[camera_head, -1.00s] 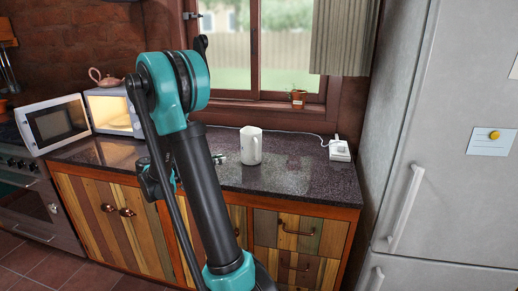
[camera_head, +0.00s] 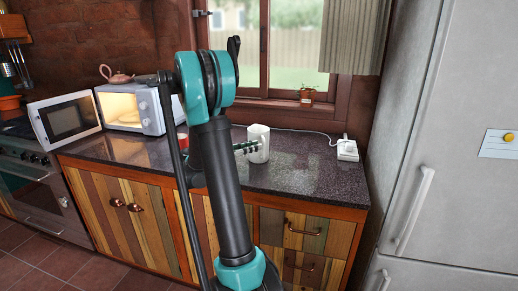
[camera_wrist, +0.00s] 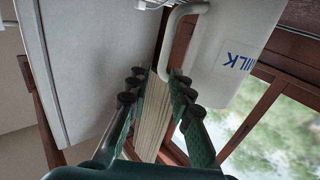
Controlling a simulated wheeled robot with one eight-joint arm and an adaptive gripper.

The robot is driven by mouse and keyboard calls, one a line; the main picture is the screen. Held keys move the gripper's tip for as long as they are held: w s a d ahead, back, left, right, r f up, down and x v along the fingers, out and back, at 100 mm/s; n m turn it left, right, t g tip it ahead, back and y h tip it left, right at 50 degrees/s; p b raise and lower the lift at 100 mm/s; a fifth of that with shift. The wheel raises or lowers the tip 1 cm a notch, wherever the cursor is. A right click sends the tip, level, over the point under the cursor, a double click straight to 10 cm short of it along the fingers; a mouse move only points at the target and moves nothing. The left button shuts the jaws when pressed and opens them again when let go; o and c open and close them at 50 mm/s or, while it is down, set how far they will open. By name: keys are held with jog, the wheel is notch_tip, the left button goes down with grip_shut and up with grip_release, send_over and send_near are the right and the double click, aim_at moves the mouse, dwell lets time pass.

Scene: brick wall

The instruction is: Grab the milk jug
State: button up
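The milk jug (camera_head: 259,144) is white and stands upright on the dark countertop, below the window. In the wrist view the jug (camera_wrist: 236,48) fills the upper right, with "MILK" lettering in blue and its handle toward the fingers. My gripper (camera_head: 244,147) is at the jug's left side in the head view, partly hidden by my arm. In the wrist view my gripper (camera_wrist: 155,90) is open, its two green fingers apart with nothing held between them. The right fingertip overlaps the lower end of the handle; I cannot tell whether they touch.
An open, lit microwave (camera_head: 154,112) stands left on the counter (camera_head: 315,181), with a teapot (camera_head: 116,76) on it. A red object (camera_head: 183,141) is partly hidden behind my arm. A white box (camera_head: 347,150) with a cable lies right. The fridge (camera_head: 458,120) bounds the right side.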

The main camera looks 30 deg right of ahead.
aim_at(264, 145)
jog(key=shift+s+d+f, duration=0.1)
jog(key=shift+d+f, duration=0.05)
jog(key=shift+d, duration=1.2)
jog(key=shift+s+d+f, duration=0.1)
jog(key=shift+d, duration=1.2)
grip_shut()
